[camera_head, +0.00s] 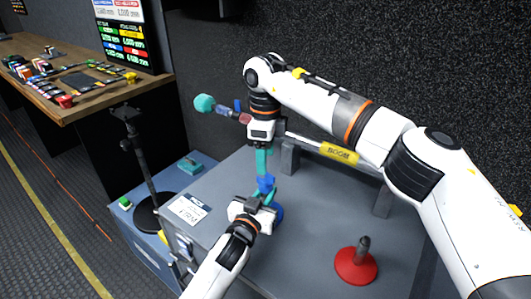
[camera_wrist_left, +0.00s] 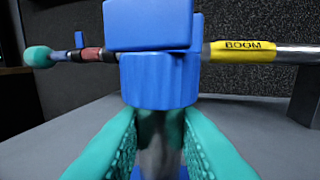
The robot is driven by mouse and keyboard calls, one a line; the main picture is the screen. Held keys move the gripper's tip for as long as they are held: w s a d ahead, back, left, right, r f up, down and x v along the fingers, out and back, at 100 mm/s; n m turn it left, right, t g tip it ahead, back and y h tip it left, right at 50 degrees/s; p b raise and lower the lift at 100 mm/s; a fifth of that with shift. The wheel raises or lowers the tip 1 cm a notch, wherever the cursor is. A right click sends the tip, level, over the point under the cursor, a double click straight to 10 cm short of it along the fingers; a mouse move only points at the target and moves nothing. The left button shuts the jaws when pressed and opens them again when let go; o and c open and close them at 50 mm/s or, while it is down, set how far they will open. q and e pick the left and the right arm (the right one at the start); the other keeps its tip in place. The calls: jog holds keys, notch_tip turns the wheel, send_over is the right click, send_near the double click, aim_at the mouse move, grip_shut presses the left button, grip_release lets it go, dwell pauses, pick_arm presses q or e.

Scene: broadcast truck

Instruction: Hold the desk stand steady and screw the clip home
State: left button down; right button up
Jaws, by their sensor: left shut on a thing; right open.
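The desk stand has a round blue base (camera_head: 278,213), partly hidden behind my left gripper. My left gripper (camera_head: 262,198) is shut on its grey post (camera_wrist_left: 160,150), between the teal fingers in the left wrist view. The blue clip (camera_head: 265,184) sits at the top of the post; close up in the left wrist view it is a blocky head over a ribbed collar (camera_wrist_left: 158,80). I cannot tell how far the collar is screwed down. My right gripper (camera_head: 262,165) is open and points down just above the clip; whether its fingertips touch the clip is unclear.
A boom pole with a yellow label (camera_head: 340,153) and a teal-tipped microphone (camera_head: 204,103) runs behind the clip. A red round base with a short post (camera_head: 356,266) stands at the right of the grey worktop (camera_head: 310,215). A printed card (camera_head: 188,209) lies at the left edge.

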aim_at(266, 179)
jog(key=shift+f, duration=4)
jog(key=c, duration=1)
jog(key=m, duration=0.5)
jog(key=shift+m, duration=0.3)
jog(key=o, duration=1.1)
jog(key=shift+r, duration=0.1)
jog(key=shift+r, duration=2.2)
